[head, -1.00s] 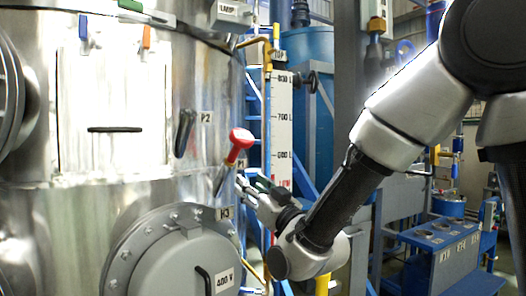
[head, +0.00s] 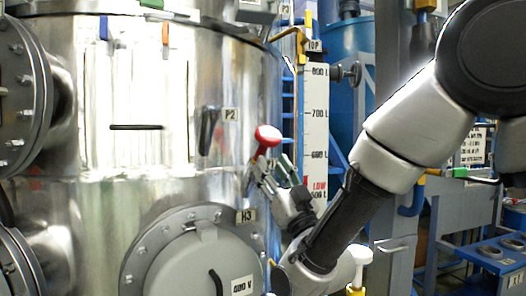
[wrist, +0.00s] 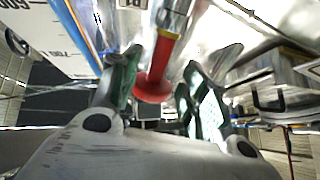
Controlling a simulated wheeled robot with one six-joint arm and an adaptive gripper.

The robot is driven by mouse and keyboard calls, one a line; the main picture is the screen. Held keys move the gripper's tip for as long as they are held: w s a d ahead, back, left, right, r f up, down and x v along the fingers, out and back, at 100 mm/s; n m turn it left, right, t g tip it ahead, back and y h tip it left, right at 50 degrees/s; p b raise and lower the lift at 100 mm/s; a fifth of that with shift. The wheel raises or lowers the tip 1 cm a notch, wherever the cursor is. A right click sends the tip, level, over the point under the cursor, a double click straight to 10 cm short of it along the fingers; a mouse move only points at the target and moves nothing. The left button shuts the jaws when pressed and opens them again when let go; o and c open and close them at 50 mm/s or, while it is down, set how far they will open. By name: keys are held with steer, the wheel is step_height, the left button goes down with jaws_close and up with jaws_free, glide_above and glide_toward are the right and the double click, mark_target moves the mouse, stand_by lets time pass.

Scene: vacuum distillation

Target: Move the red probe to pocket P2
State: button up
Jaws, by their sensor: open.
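My gripper (head: 275,172) is open just below the red head. In the wrist view the probe's red handle (wrist: 155,75) lies between my two spread fingers (wrist: 162,88). I cannot tell whether either finger touches it. The probe's lower end is hidden.
The steel tank (head: 90,200) fills the left, with a round flanged hatch (head: 190,255) labelled 400 V below the probe. A level scale (head: 315,120) and blue pipework stand close to the right of the gripper. A blue rack (head: 485,255) stands at lower right.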

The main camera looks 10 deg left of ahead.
mark_target(264, 153)
steer(key=shift+x, duration=2.6)
jaws_close()
steer(key=shift+s+d+r, duration=0.35)
steer(key=shift+s+r, duration=0.05)
steer(key=shift+r, duration=0.25)
steer(key=shift+s+d+r, duration=0.35)
steer(key=shift+s+r, duration=0.05)
steer(key=shift+r, duration=0.25)
steer(key=shift+s+d+r, duration=0.35)
steer(key=shift+s+r, duration=0.05)
steer(key=shift+r, duration=0.25)
steer(key=shift+s+d+r, duration=0.35)
steer(key=shift+s+r, duration=0.05)
steer(key=shift+r, duration=0.25)
steer(key=shift+s+d+r, duration=0.35)
steer(key=shift+s+r, duration=0.1)
steer(key=shift+r, duration=0.2)
steer(key=shift+s+d+r, duration=0.35)
steer(key=shift+s+r, duration=0.05)
steer(key=shift+r, duration=0.25)
